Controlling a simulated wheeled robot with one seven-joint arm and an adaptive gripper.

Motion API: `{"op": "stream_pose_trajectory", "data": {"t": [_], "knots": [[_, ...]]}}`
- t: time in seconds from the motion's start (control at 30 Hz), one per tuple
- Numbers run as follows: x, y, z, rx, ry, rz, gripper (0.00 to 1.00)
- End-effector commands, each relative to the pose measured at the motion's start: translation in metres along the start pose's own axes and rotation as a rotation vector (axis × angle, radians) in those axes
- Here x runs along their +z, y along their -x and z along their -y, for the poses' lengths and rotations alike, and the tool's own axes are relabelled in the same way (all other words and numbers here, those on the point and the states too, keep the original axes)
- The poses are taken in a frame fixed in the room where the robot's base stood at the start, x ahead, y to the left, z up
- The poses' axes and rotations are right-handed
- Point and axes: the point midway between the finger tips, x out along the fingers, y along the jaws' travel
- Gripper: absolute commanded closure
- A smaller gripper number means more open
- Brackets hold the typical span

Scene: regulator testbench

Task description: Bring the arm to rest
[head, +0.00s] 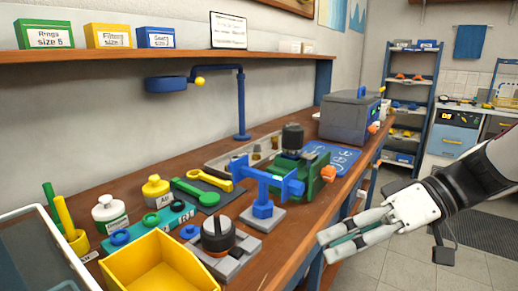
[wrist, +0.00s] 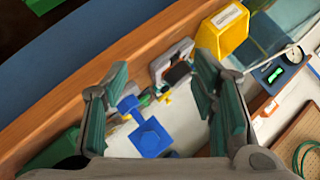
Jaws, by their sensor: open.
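My arm comes in from the right in the head view, out over the floor in front of the workbench (head: 283,262). My gripper (head: 325,247) points left, beside the bench's front edge and apart from everything on it. In the wrist view, my gripper (wrist: 160,95) shows its two teal-padded fingers spread apart. Nothing is held between them. A blue block (wrist: 152,138) and a grey fixture (wrist: 172,68) appear beyond the fingers.
Near the front edge are a yellow bin (head: 160,262), a grey-and-black fixture (head: 219,240), a blue stand (head: 263,209) and a green vise (head: 310,178). A blue lamp (head: 241,105) stands behind. Open floor (head: 372,262) lies right of the bench.

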Motion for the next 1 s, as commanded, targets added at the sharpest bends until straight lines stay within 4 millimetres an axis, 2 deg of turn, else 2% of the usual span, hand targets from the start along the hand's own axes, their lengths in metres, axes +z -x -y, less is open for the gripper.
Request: {"op": "stream_pose_trajectory", "data": {"t": [0.03, 0.2, 0.33, 0.5, 0.7, 0.87, 1.0], "knots": [[0.014, -0.007, 0.018, 0.031, -0.042, 0.086, 0.47], [0.069, -0.015, 0.056, 0.205, -0.226, 0.318, 0.47], [0.11, -0.007, 0.073, 0.395, -0.346, 0.423, 0.47], [0.148, 0.01, 0.081, 0.633, -0.458, 0.452, 0.47], [0.175, 0.03, 0.08, 0.839, -0.537, 0.403, 0.47], [0.189, 0.045, 0.077, 0.973, -0.579, 0.33, 0.47], [0.172, 0.058, 0.091, 0.97, -0.572, 0.314, 0.47]]}}
